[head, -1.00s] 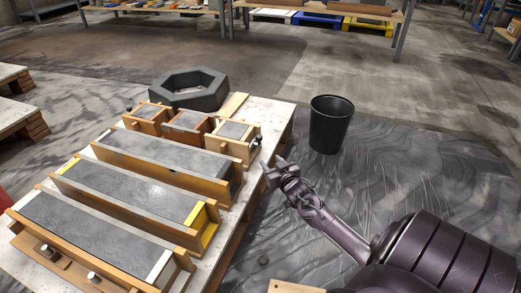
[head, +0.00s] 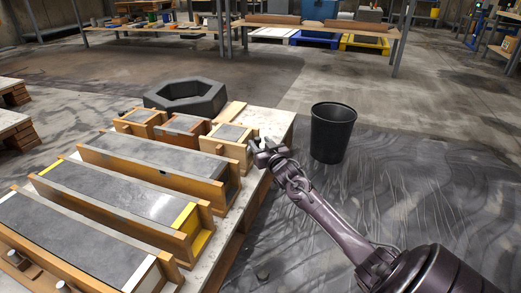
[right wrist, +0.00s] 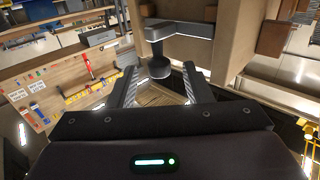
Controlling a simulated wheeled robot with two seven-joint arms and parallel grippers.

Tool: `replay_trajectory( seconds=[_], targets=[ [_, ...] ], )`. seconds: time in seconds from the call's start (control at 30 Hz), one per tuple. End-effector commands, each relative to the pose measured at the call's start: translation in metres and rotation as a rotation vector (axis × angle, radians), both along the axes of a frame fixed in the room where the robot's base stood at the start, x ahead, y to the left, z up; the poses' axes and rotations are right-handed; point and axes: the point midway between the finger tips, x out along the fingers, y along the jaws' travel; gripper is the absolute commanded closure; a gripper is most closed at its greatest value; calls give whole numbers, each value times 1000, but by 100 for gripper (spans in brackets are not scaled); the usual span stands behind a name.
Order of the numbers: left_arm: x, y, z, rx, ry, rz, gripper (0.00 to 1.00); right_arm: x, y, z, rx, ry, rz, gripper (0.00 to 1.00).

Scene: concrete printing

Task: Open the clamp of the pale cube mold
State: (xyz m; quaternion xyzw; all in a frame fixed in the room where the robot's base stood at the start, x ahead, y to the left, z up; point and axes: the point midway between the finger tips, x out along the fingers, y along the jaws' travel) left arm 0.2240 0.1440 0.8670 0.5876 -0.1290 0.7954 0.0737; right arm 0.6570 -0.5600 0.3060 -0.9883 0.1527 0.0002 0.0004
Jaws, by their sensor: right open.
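The pale cube mold (head: 240,150), a light wooden box with grey concrete on top, stands at the right end of a row of three small molds. In the right wrist view, its pale wall (right wrist: 228,50) fills the upper right. A dark clamp (right wrist: 185,30) with a round knob (right wrist: 160,68) shows on that wall. My right gripper (head: 265,147) is at the mold's right side. In the wrist view, its open fingers (right wrist: 160,84) appear on either side of the knob; I cannot tell whether they touch it. My left gripper is not in view.
Two other cube molds (head: 183,130) and several long beam molds (head: 150,157) crowd the pale table (head: 277,121). A dark hexagonal ring (head: 187,94) lies behind them. A black bucket (head: 332,132) stands on the floor to the right, where the sheeted floor is otherwise mostly clear.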

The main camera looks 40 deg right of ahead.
Motion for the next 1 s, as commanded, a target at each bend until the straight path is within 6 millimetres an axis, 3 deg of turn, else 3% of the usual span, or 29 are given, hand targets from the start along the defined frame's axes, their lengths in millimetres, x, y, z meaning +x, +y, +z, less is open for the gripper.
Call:
replay_trajectory(
  seconds=[0.37, 0.7, 1.0],
  targets=[
    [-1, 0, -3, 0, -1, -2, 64, 6, -2, 1, -1, 0, -1, 55],
    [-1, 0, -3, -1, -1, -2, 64, 5, -2, 1, -1, 0, -1, 98],
    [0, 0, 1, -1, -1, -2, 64, 4, -3, 2, 0, 1, 0, 100]
  ],
)
